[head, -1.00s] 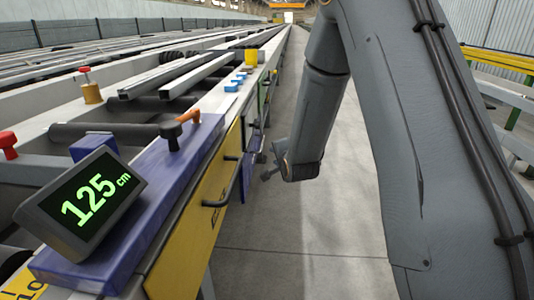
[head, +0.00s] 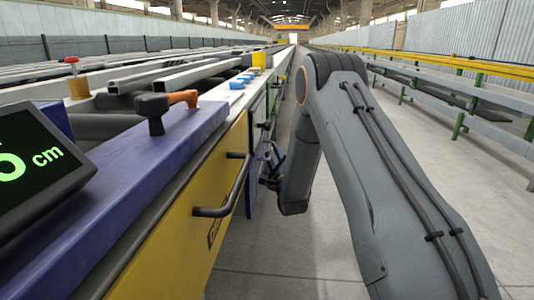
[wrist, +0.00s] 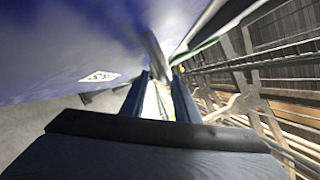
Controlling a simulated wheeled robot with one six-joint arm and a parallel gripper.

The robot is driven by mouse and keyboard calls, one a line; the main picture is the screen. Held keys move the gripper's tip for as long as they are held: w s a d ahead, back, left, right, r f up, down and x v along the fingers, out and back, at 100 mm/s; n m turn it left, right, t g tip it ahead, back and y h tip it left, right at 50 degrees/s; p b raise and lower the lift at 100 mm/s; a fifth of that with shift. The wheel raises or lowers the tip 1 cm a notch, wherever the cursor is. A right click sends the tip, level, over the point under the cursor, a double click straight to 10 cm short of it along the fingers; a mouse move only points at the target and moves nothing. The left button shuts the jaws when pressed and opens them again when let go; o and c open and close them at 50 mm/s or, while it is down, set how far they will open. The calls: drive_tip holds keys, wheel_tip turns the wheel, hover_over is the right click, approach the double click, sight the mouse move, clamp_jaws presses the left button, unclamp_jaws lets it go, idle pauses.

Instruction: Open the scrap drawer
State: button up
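A yellow drawer front (head: 200,215) with a dark bar handle (head: 232,190) is at the near side of the table; its lettering is too small to read. A blue front (head: 250,190) lies just beyond it, partly hidden. I cannot tell which is the scrap drawer; no front visibly stands out. My gripper (head: 268,168) is low beside the table, past the yellow drawer's handle. In the wrist view my gripper (wrist: 161,80) has its two fingers apart. A blue surface (wrist: 50,50) with a white label is at left. A grey bar (wrist: 156,55) shows beyond the fingertips; contact is unclear.
A display (head: 35,165) and a black-and-orange lever (head: 160,105) are on the table top. A yellow cup-like part (head: 259,62) stands farther along. The floor aisle (head: 430,150) at right is open, bounded by yellow and green rails (head: 440,65).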

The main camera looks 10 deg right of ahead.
sight(271, 147)
drive_tip(key=shift+b+x, duration=0.4)
drive_tip(key=shift+x, duration=1.15)
drive_tip(key=shift+c, duration=0.4)
